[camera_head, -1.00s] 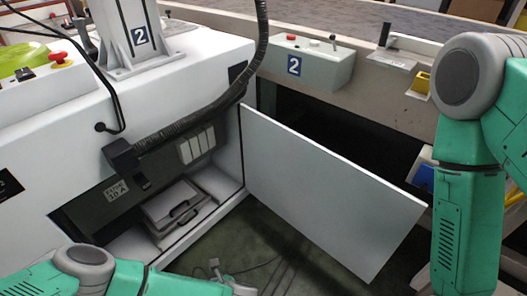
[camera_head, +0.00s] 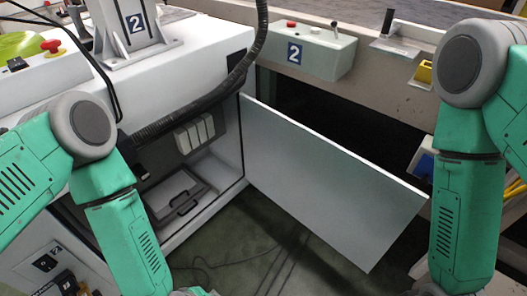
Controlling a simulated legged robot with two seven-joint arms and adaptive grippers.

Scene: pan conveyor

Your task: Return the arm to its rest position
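My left arm (camera_head: 110,190), green with grey joints, comes in from the left and hangs bent, with its forearm pointing down in front of the white cabinet. Only a small grey part shows at the bottom edge below it, and I cannot make out the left fingers. My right arm (camera_head: 465,200) hangs down at the right side. Its lower end leaves the picture, so the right gripper is out of view.
The white cabinet (camera_head: 205,35) has an open door (camera_head: 325,185) standing out toward the right. A black cable (camera_head: 205,102) hangs across its front. A grey control box (camera_head: 310,52) marked 2 sits on the conveyor side. Thin cables lie on the floor (camera_head: 255,235).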

